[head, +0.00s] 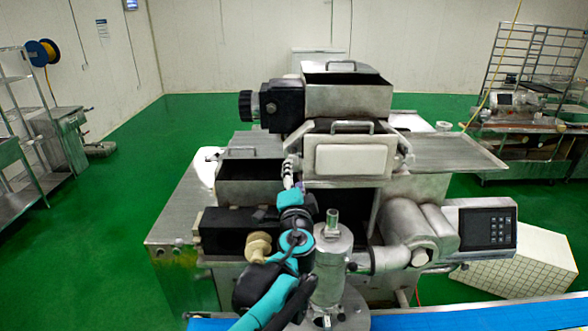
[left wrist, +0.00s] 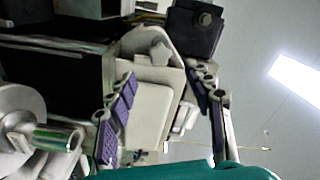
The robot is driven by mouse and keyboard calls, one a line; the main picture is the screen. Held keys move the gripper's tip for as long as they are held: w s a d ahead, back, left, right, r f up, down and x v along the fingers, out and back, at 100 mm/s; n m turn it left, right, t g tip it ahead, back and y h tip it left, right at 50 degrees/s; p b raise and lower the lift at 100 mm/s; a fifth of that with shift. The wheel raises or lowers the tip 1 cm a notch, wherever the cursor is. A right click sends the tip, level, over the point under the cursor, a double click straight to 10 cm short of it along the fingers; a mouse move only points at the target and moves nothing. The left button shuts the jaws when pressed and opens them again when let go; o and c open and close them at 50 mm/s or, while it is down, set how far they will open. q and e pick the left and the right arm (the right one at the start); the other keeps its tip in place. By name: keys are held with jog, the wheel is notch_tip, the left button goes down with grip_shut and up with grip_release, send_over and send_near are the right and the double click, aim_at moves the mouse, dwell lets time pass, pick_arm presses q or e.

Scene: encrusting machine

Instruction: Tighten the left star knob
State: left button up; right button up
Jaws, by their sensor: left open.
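The encrusting machine (head: 350,195) stands in front of me, with a hopper with a pale front panel (head: 352,160) in its middle. My left arm reaches up to the left edge of this panel. My left gripper (head: 290,165) is there, open, and covers the place of the left star knob, which I cannot make out in the head view. In the left wrist view the two purple-padded fingers (left wrist: 165,100) are spread apart, with the pale housing (left wrist: 155,85) beyond and between them. A pale lobed piece (left wrist: 158,50) on it may be the knob; I cannot tell. Nothing is held.
A dark block with a black knob (head: 246,105) sits above left of the gripper. An upright metal cylinder (head: 332,265) stands right beside my arm. A control panel (head: 487,226) is at right. A blue belt (head: 490,315) runs along the front.

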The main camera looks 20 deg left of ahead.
pick_arm(q)
jog(key=v, duration=0.5)
